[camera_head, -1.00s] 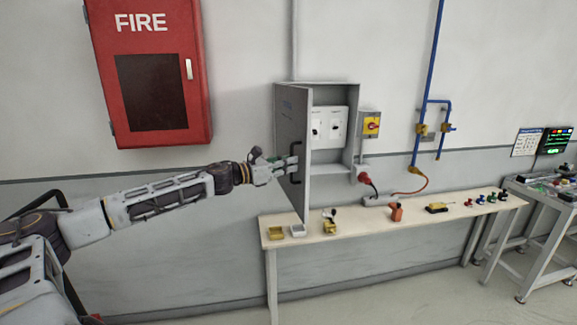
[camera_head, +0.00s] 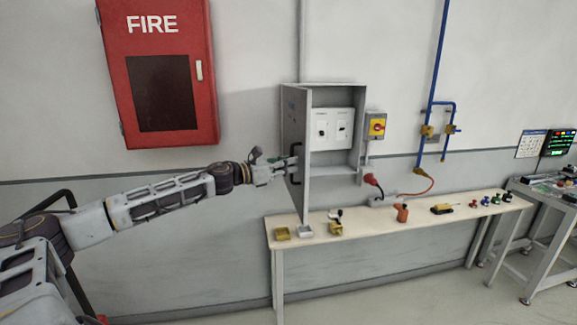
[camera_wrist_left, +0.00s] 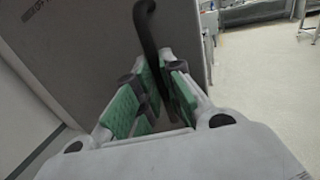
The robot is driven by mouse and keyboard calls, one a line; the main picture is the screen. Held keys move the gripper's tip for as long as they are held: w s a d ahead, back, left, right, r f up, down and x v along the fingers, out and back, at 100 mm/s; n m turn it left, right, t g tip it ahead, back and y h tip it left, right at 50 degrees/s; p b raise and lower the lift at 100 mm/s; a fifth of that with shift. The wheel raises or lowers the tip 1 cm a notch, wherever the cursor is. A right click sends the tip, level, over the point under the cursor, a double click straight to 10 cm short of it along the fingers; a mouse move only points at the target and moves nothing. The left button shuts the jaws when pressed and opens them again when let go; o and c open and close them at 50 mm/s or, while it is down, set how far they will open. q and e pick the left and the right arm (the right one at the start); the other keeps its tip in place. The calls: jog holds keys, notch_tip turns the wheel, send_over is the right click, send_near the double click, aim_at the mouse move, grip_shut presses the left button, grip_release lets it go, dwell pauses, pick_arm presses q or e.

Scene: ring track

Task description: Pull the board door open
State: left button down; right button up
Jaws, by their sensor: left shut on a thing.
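My left gripper (camera_head: 290,164) is at the lower part of this handle. In the left wrist view its green-padded fingers (camera_wrist_left: 158,95) are shut around the handle. My right gripper is not in view.
A narrow table (camera_head: 380,218) below holds small trays, an orange item (camera_head: 402,213) and a yellow tool (camera_head: 442,209). A red fire cabinet (camera_head: 165,80) hangs at the left. A yellow-and-red switch (camera_head: 376,126) is right of the board. A workbench (camera_head: 540,200) stands at the far right.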

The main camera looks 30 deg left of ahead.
pick_arm(q)
jog(key=shift+a+r, duration=0.1)
jog(key=shift+a, duration=0.05)
jog(key=c, duration=1.5)
grip_release()
jog(key=shift+w, duration=0.1)
jog(key=shift+r, duration=0.15)
send_near(301, 132)
jog(key=shift+x, duration=2.7)
jog(key=shift+a, duration=0.1)
jog(key=shift+n, duration=0.3)
